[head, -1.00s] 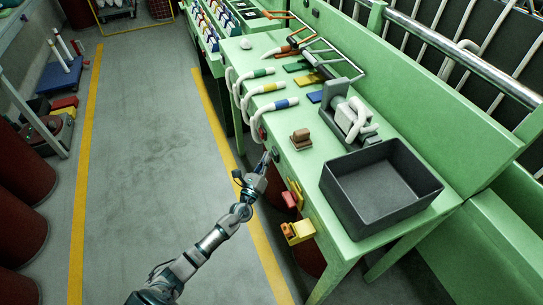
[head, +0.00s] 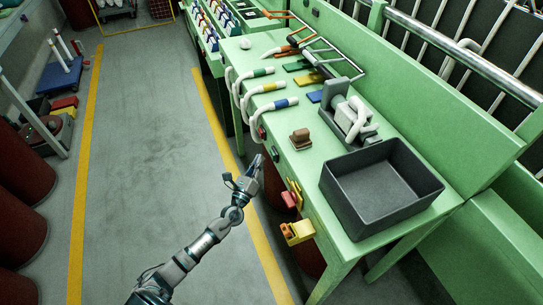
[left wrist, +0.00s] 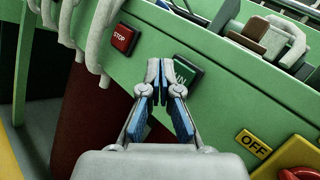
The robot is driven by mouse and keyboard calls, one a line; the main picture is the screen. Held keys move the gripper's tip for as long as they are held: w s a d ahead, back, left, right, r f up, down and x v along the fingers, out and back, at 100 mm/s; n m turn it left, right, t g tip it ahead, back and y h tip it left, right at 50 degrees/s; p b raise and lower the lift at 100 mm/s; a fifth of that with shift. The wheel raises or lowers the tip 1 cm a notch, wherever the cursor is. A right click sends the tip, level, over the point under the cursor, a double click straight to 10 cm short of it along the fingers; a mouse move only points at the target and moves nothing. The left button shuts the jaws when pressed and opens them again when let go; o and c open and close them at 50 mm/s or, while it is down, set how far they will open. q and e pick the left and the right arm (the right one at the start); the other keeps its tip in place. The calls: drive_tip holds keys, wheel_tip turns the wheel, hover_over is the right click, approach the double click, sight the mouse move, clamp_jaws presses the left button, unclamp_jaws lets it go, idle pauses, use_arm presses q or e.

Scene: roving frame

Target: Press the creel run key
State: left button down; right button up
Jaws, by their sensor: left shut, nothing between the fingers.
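The green run key (left wrist: 186,72) is on the green front panel in the left wrist view, its lettering partly covered by my fingers. In the head view it shows small on the table's front face (head: 275,153). My left gripper (left wrist: 160,67) is shut and empty, its fingertips overlapping the key's left part in that view. In the head view the left gripper (head: 259,160) points at the front face with a small gap to it. Whether the key is pushed in cannot be told. My right gripper is not in view.
A red STOP key (left wrist: 123,39) sits left of the run key. A yellow OFF plate (left wrist: 253,144) and a red part (left wrist: 299,172) are at lower right. White hoses (head: 236,92) hang over the edge. A dark tray (head: 340,205) stands on the green table. The aisle floor (head: 150,150) is clear.

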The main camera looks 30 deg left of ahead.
use_arm(q)
drive_tip(key=s+a, duration=0.2)
drive_tip(key=s, duration=0.1)
drive_tip(key=shift+a+b, duration=0.2)
drive_tip(key=shift+b, duration=0.15)
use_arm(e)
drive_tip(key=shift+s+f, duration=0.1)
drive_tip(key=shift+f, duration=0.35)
